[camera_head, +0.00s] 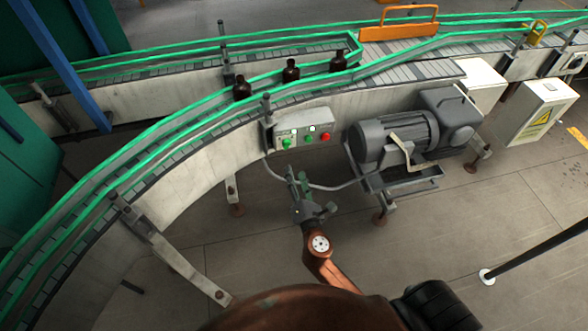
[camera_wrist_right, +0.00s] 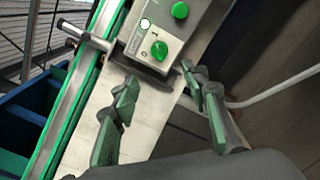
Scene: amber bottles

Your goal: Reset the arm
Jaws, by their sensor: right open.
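My right gripper (camera_head: 299,178) is in the middle of the head view, in front of and below the conveyor's control box (camera_head: 303,128). In the right wrist view its two green-padded fingers (camera_wrist_right: 163,95) stand apart with nothing between them. The control box (camera_wrist_right: 170,30) lies beyond the fingertips in that view. It carries a green knob, and a red button shows in the head view. My copper-coloured right arm (camera_head: 322,262) comes up from the bottom. My left gripper and arm do not show.
Three dark amber bottles (camera_head: 291,71) stand on the curved conveyor (camera_head: 120,172) with green rails. A grey motor (camera_head: 395,137) sits right of the control box. White cabinets (camera_head: 534,110) stand farther right. Open floor (camera_head: 430,232) lies in front of the motor.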

